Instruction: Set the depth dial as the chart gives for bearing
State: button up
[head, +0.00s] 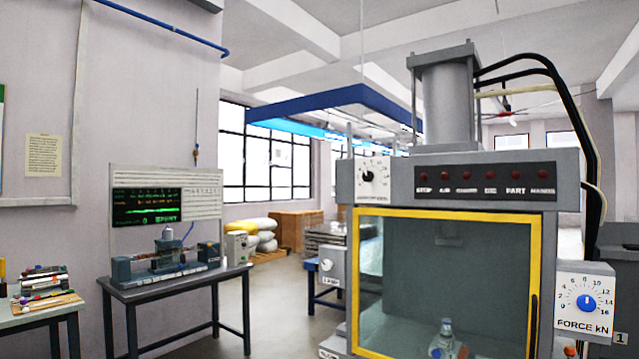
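A grey press stands at the right. A white plate with a round dial (370,173) is on its upper left; the label below is too small to read. A second small dial (327,264) is on a box at its left side, label also unreadable. A third dial (586,302) with a blue knob reads FORCE kN; its pointer is near the top of the scale. I cannot tell which is the depth dial. A yellowish sheet (43,155) with fine print hangs on the left wall; I cannot read it or tell whether it is the chart. My gripper is not in view.
The press has a yellow-framed glass door (444,213), seemingly shut, with a bottle (443,338) behind it. A dark bench (180,284) with a small machine and a green-lit screen (147,206) stands left. Open floor lies between bench and press.

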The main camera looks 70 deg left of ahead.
aim_at(367, 176)
jog(key=u, duration=2.25)
jog(key=z, duration=0.45)
jog(key=l+z, duration=0.1)
jog(key=z, duration=0.35)
jog(key=l+z, duration=0.1)
jog(key=z, duration=0.35)
jog(key=l+z, duration=0.1)
jog(key=z, duration=0.8)
jog(key=l+z, duration=0.1)
jog(key=z, duration=0.35)
jog(key=u, duration=2.45)
jog(key=i+j+u, duration=0.15)
jog(key=u, duration=0.3)
jog(key=i+u, duration=0.55)
jog(key=u, duration=0.3)
